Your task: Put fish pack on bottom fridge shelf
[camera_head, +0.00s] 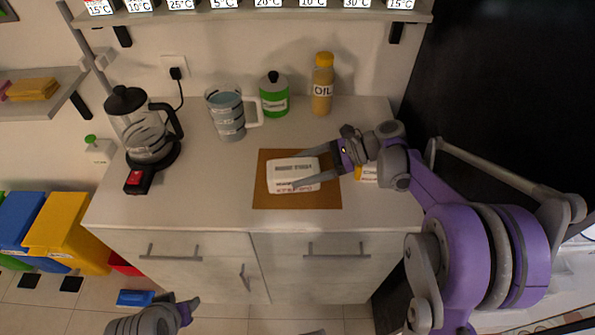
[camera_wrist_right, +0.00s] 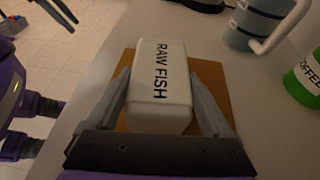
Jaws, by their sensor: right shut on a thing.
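The fish pack (camera_head: 293,172) is a white block lying on a brown board (camera_head: 262,198) on the counter. In the right wrist view it reads "RAW FISH" (camera_wrist_right: 162,85). My right gripper (camera_head: 296,172) reaches in from the right, with one finger on each side of the pack, shut on it. In the right wrist view the fingers (camera_wrist_right: 165,110) flank the pack's near part. My left gripper (camera_head: 188,308) shows only partly at the bottom of the head view, low in front of the cabinet; its finger state is unclear. No fridge shelf can be made out clearly.
A coffee maker (camera_head: 148,135), a measuring jug (camera_head: 228,113), a green coffee jar (camera_head: 274,95) and an oil bottle (camera_head: 322,85) stand along the counter's back and left. A yellow item (camera_head: 366,174) sits under my right arm. Colored bins (camera_head: 68,230) stand at left.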

